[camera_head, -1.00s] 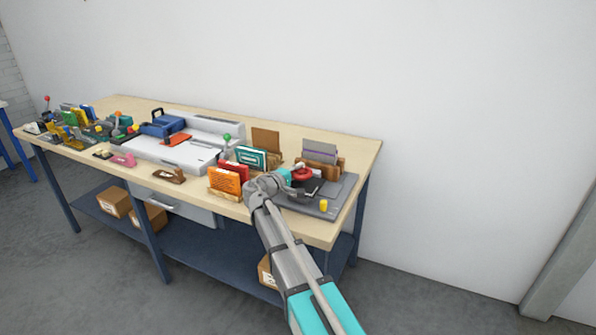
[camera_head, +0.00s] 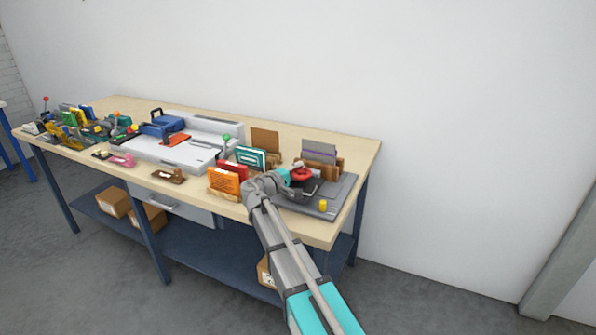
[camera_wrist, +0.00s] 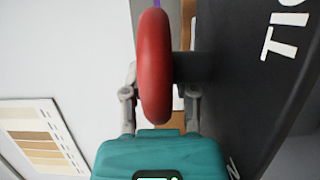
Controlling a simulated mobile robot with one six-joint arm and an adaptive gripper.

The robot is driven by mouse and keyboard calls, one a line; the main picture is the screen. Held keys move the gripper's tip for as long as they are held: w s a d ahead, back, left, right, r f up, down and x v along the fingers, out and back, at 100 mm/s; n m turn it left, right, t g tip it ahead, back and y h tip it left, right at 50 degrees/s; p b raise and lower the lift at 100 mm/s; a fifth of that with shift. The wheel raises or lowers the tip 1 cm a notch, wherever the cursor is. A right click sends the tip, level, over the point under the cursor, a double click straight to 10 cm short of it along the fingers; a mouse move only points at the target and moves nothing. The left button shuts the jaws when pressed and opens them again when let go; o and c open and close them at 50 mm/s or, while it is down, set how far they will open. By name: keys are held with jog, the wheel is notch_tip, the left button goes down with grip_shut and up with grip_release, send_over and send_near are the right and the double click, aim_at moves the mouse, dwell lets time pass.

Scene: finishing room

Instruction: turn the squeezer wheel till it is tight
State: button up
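The red squeezer wheel (camera_head: 301,174) is on the dark press at the right end of the bench. In the wrist view the wheel (camera_wrist: 155,65) stands edge-on, large and close, with its dark shaft (camera_wrist: 192,68) running right to a dark plate (camera_wrist: 245,90) with white lettering, partly cut off. My gripper (camera_head: 287,177) is at the left side of the wheel. In the wrist view its grey fingers (camera_wrist: 160,95) show on either side of the rim, partly closed. The wheel hides the fingertips, so I cannot tell whether they press on it.
Orange and red booklets (camera_head: 225,181) stand in a holder just left of my wrist, with a teal booklet (camera_head: 251,157) behind. Grey and purple boards (camera_head: 319,152) stand behind the press. A small yellow piece (camera_head: 323,206) is on the grey base (camera_head: 335,200). The floor to the right is clear.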

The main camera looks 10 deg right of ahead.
aim_at(306, 173)
jog(key=shift+a, duration=0.1)
jog(key=v, duration=1.1)
jog(key=shift+s+a, duration=0.25)
jog(key=shift+a, duration=0.1)
jog(key=s, duration=0.4)
jog(key=shift+s+d, duration=0.2)
jog(key=shift+s, duration=0.2)
jog(key=shift+x, duration=6.9)
grip_shut()
